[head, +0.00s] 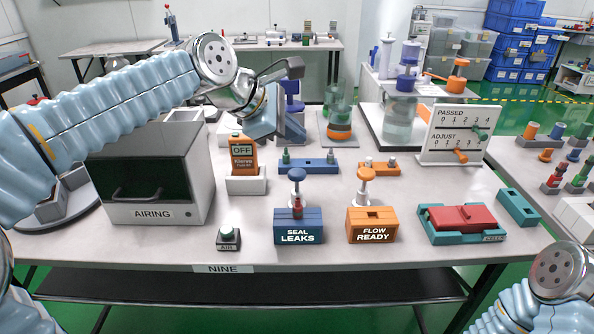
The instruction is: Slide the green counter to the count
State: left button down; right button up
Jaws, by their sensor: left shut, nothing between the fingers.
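The white counter board (437,140) stands at the right of the table, with a row marked PASSED above a row marked ADJUST, each numbered from 0 to 4. An orange counter (460,155) sits on the ADJUST row. My left gripper (264,126) is shut and empty, above the back middle of the table, well left of the board. My right arm shows at the lower right, but its gripper is out of view.
A box marked AIRING (152,213) stands at the left. The SEAL LEAKS block (298,236), FLOW READY block (371,235) and a red and teal device (461,218) line the front. An orange tester (243,155) reads OFF. A glass vessel (398,120) stands just left of the board.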

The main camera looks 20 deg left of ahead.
aim_at(483, 136)
jog(key=k, duration=1)
